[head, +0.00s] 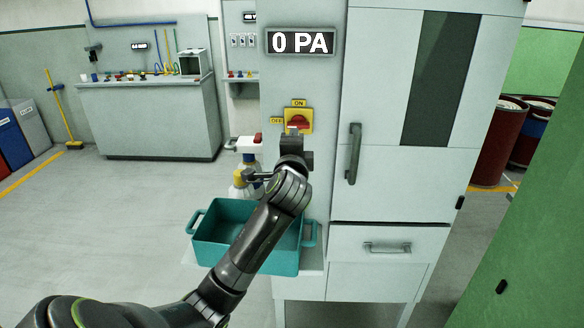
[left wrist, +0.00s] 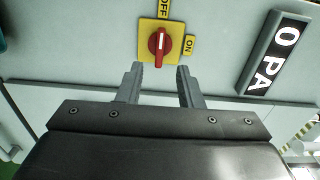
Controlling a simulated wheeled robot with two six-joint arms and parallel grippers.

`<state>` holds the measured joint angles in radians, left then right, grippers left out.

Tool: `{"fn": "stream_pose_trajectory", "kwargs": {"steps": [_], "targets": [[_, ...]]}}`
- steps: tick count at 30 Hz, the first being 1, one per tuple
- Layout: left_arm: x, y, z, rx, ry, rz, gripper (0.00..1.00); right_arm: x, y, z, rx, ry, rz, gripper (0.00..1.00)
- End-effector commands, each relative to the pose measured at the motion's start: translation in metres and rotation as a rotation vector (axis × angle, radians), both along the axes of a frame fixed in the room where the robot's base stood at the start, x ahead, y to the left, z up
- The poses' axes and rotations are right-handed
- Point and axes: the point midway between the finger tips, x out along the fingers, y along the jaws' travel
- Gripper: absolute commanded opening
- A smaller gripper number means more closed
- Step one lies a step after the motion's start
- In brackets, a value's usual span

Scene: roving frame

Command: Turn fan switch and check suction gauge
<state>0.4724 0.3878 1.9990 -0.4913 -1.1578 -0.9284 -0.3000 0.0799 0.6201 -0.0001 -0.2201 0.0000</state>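The fan switch is a red knob (head: 299,121) on a yellow plate, with an ON label above and an OFF label at left. It also shows in the left wrist view (left wrist: 159,44), where its handle lines up with the OFF label. The suction gauge (head: 300,41) above reads 0 PA; it is sideways in the left wrist view (left wrist: 272,52). My left gripper (head: 294,131) is just below the knob. In the left wrist view its fingers (left wrist: 159,72) are apart and empty, with the knob just beyond the tips. My right gripper is not in view.
A teal bin (head: 213,249) stands on a low shelf below my left arm, with spray bottles (head: 249,146) behind it. A cabinet with a vertical handle (head: 353,153) is right of the switch. A green panel (head: 520,235) fills the lower right.

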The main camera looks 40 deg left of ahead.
Motion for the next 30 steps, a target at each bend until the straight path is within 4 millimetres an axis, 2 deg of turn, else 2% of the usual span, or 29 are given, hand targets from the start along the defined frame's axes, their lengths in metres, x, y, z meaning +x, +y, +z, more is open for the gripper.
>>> {"fn": "stream_pose_trajectory", "kwargs": {"steps": [9, 15, 30], "targets": [[-0.05, -0.031, -0.002, -0.004, -0.001, -0.001, 0.33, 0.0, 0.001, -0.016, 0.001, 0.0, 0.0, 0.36], [-0.07, -0.043, -0.002, -0.004, 0.0, 0.0, 0.33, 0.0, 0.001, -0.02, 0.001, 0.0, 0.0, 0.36], [-0.075, -0.046, 0.0, -0.001, 0.002, 0.001, 0.33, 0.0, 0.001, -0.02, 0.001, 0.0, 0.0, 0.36]]}}
